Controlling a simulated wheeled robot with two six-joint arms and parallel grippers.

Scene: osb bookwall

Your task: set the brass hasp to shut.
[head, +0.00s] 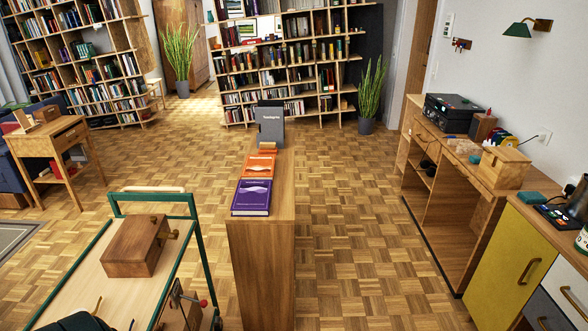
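A wooden box (134,247) sits on the green-framed cart at the lower left. Small brass-coloured fittings (173,234) stick out at its right side; they are too small to tell whether one is the hasp or how it is set. A small upright wooden panel (177,305) at the cart's near right carries dark metal parts and a red knob (203,303). It is cut by the bottom edge, and I cannot make out a hasp on it.
The cart (89,280) has a raised green rail (150,197). Right of it stands a narrow wooden cabinet (262,270) with purple (252,197) and orange (260,165) books on top. A sideboard (455,205) runs along the right wall. Parquet floor between them is clear.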

